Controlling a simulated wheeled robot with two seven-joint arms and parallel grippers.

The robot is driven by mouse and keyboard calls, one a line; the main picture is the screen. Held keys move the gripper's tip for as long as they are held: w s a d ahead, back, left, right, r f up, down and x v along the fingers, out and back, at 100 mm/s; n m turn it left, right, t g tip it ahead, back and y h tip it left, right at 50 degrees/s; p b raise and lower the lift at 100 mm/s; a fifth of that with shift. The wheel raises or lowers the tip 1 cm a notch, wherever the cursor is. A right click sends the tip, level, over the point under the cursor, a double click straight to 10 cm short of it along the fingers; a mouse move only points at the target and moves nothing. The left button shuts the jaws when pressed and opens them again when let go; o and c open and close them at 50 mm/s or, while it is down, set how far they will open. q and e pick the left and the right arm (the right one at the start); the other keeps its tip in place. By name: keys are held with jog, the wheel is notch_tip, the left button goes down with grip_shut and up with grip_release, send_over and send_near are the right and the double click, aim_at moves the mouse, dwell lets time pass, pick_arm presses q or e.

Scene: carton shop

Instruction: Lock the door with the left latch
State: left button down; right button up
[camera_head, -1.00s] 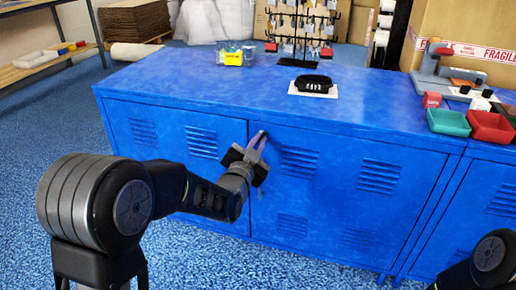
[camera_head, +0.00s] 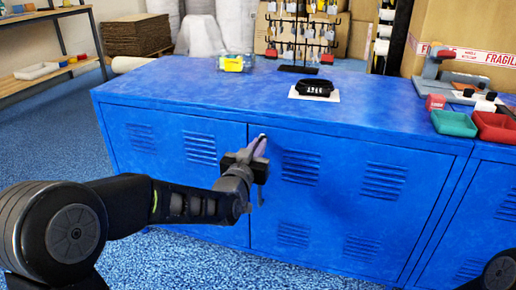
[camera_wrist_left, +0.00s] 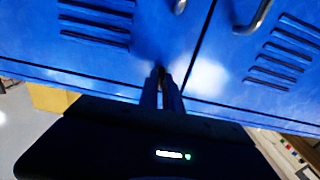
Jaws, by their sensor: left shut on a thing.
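The blue cabinet door (camera_head: 345,200) is closed in the head view, flush with the front. A dark seam parts it from the door on its left (camera_head: 175,150). My left gripper (camera_head: 261,146) is at the top of the door, just right of this seam, with its fingers together. It is shut on the left latch (camera_head: 263,136), a small pale piece at the fingertips that the fingers mostly hide. The wrist view shows the fingers (camera_wrist_left: 163,80) close against the blue metal, with a seam between doors to their right. My right gripper is out of view.
Green (camera_head: 454,123) and red (camera_head: 494,127) bins sit at the right. The floor before the cabinet is clear.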

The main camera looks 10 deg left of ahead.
pick_arm(q)
jog(key=c, duration=1.5)
grip_release()
jog(key=shift+c, duration=0.2)
jog(key=shift+s, duration=0.15)
jog(key=s+p, duration=0.2)
jog(key=s, duration=0.5)
jog(key=shift+s+a, duration=0.25)
